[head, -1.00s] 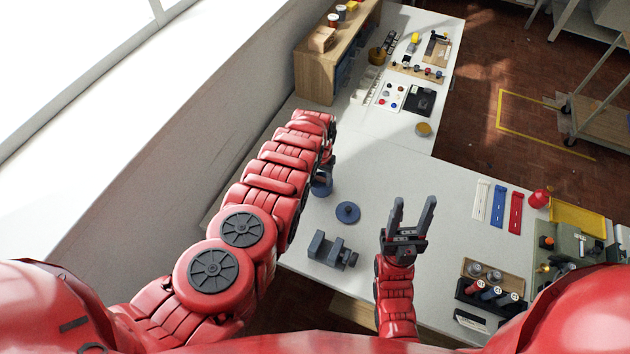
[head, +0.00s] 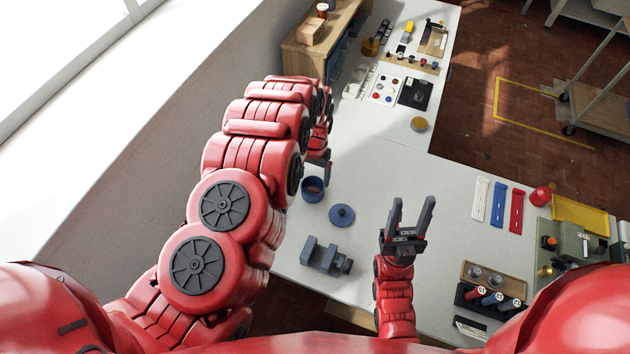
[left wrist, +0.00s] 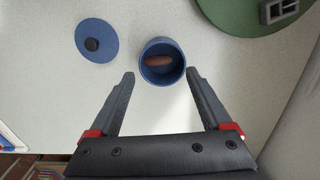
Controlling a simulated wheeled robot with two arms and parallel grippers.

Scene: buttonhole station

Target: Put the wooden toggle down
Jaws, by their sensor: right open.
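The wooden toggle (left wrist: 158,61) is a small brown piece lying inside a round blue pot (left wrist: 150,79) in the left wrist view. The pot stands on the white table in the head view (head: 313,195). My left gripper (left wrist: 160,74) is open and empty, its fingers apart with the pot just beyond and between their tips in the picture. In the head view it (head: 324,166) is partly hidden by my left arm. My right gripper (head: 413,204) is open and empty, fingers pointing up the picture, over the table's near part.
A blue lid with a dark knob (head: 342,215) lies beside the pot. A grey clamp-like block (head: 325,255) is nearer me. A round green base (left wrist: 238,14) shows in the left wrist view. White, blue and red strips (head: 498,205) lie to the right. The table's middle is clear.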

